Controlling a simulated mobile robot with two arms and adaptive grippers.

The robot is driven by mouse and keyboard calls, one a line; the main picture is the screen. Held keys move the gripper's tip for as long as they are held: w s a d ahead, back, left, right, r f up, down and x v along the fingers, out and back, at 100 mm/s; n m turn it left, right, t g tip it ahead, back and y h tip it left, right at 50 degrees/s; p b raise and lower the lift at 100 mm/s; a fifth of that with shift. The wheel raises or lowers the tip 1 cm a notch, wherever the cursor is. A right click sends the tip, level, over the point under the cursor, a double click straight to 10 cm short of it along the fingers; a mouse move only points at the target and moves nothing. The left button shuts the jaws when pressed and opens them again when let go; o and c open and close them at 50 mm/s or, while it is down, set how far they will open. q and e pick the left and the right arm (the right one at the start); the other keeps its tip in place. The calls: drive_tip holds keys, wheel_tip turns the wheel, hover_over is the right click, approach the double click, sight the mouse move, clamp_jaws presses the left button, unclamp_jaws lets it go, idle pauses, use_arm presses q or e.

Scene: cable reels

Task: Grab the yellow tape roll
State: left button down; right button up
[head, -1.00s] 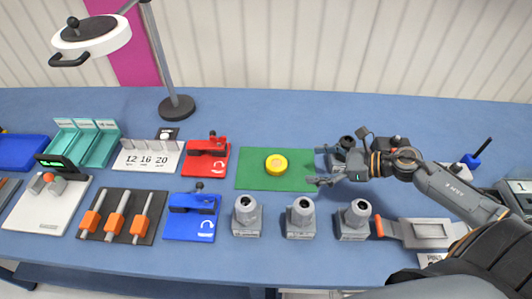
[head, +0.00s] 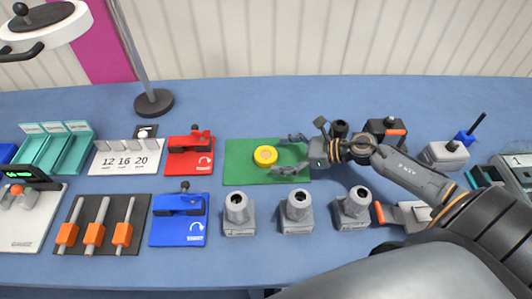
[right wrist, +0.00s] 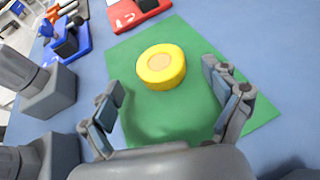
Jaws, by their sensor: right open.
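The yellow tape roll (head: 265,156) lies flat on the green mat (head: 240,175) in the head view. In the right wrist view the roll (right wrist: 161,66) shows its tan centre and sits just beyond the fingertips. My right gripper (head: 290,155) is open over the right part of the mat, its two fingers pointing left toward the roll. In the right wrist view the gripper (right wrist: 167,95) has its fingers spread wide with bare green mat (right wrist: 165,120) between them. The roll is not between the fingers and nothing touches it. My left gripper is not in view.
A red device (head: 190,156) stands left of the mat, and a blue device (head: 180,221) is in front of it. Several grey fittings (head: 297,212) stand along the near side of the mat. A lamp base (head: 153,103) stands behind. The table behind the mat is clear.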

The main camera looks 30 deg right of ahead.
sight(268, 155)
drive_tip(key=x, duration=0.3)
drive_tip(key=shift+w+a+p, duration=0.1)
drive_tip(key=shift+a+p, duration=0.05)
drive_tip(key=shift+p, duration=0.2)
drive_tip(key=shift+c, duration=0.4)
drive_tip(key=c, duration=1.1)
drive_tip(key=shift+r, duration=0.1)
drive_tip(key=shift+c, duration=0.2)
